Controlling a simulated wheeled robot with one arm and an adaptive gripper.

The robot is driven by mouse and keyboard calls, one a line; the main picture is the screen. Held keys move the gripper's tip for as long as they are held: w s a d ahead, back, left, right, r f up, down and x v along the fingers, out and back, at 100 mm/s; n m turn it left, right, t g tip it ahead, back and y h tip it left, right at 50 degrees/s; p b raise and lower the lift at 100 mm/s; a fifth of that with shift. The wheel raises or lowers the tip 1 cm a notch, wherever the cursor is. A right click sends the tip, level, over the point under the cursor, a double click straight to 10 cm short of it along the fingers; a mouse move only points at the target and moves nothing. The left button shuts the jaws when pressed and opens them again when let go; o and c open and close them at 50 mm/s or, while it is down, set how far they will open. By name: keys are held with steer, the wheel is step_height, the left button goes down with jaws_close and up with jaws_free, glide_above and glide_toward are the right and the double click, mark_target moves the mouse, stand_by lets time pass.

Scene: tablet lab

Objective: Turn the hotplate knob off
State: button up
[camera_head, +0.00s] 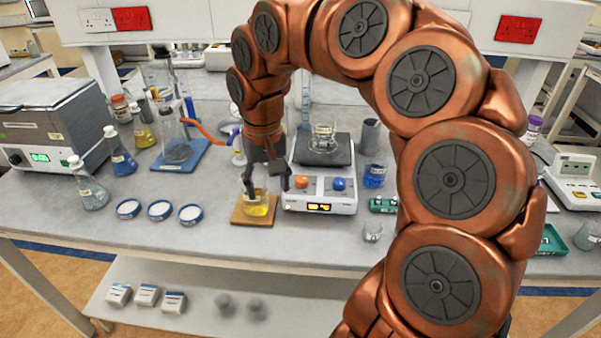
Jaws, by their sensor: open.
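The hotplate (320,203) is a white unit with a dark top plate (322,150) and a small lit display at its front. An orange knob (301,182) is on the left of its front panel and a blue knob (340,184) on the right. A glass beaker (323,137) stands on the top plate. My gripper (267,191) points down with its fingers apart. Its right finger is close to the left of the orange knob in the picture; I cannot tell if they touch. Its left finger overlaps the beaker of yellow liquid (259,208).
The yellow beaker stands on a brown mat (240,218). Three round dishes (159,209) lie to the left. A blue beaker (375,176) and a small empty beaker (372,231) stand right of the hotplate. Flasks stand at the left. My arm hides much of the right side.

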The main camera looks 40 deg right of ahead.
steer(key=w+d+m, duration=0.2)
steer(key=w+d, duration=0.3)
steer(key=d, duration=0.1)
steer(key=m, duration=0.3)
glide_above(301, 179)
steer(key=shift+w+a+f+p, duration=0.1)
steer(key=shift+a+f+p, duration=0.15)
steer(key=shift+f+p, duration=0.4)
steer(key=shift+d+f, duration=0.2)
steer(key=shift+f, duration=0.1)
steer(key=shift+d+f+p, duration=0.1)
steer(key=shift+f+p, duration=0.8)
steer(key=shift+f, duration=2.9)
steer(key=shift+c, duration=0.2)
jaws_close()
